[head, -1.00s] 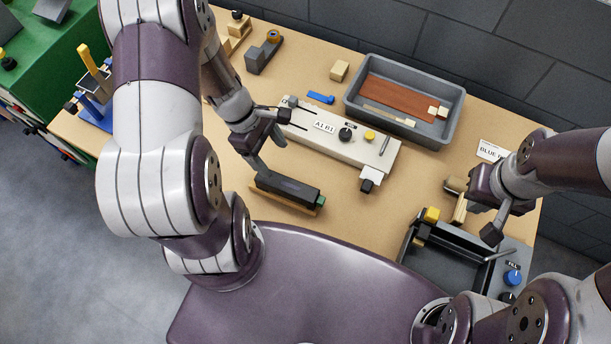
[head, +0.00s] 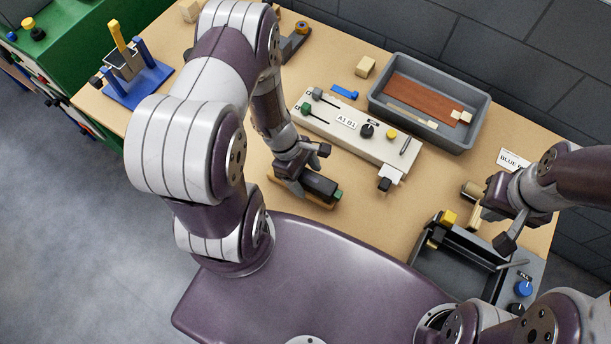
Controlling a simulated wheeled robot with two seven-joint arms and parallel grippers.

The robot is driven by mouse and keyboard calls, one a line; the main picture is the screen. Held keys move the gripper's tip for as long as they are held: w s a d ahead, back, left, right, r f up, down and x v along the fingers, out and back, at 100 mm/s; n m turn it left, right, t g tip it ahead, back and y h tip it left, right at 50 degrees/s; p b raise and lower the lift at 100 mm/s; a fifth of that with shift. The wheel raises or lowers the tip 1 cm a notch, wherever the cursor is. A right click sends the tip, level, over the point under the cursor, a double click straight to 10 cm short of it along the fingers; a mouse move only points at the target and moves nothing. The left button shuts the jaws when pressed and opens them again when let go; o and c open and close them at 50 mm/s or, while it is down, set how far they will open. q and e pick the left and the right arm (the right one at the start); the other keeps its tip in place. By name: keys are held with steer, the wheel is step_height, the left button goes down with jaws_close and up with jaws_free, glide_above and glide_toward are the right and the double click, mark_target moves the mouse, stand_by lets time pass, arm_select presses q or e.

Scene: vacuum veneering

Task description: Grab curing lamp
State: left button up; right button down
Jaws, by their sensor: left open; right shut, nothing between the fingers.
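The dark, elongated device that looks like the curing lamp (head: 320,187) lies on a wooden holder (head: 318,204) near the table's front edge. It has a green end at its right. My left gripper (head: 306,170) is open, with its fingers over the left part of the lamp. One finger hides part of the lamp, and I cannot tell whether it touches it. My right gripper (head: 506,222) is shut and empty at the right, beside a wooden roller-like piece (head: 473,190) and above a black tray.
A pale fixture (head: 354,138) with knobs lies behind the lamp. A grey bin (head: 481,123) with a brown sheet stands behind it. The black tray (head: 455,277) with a blue knob is at the right front. A blue stand (head: 138,88) is at the left. Bare table lies right of the lamp.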

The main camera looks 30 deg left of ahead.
arm_select(q)
steer(key=shift+s+a+f+b, duration=0.1)
steer(key=shift+f+b, duration=0.15)
steer(key=shift+b, duration=0.05)
stand_by(0.4)
steer(key=c, duration=1.2)
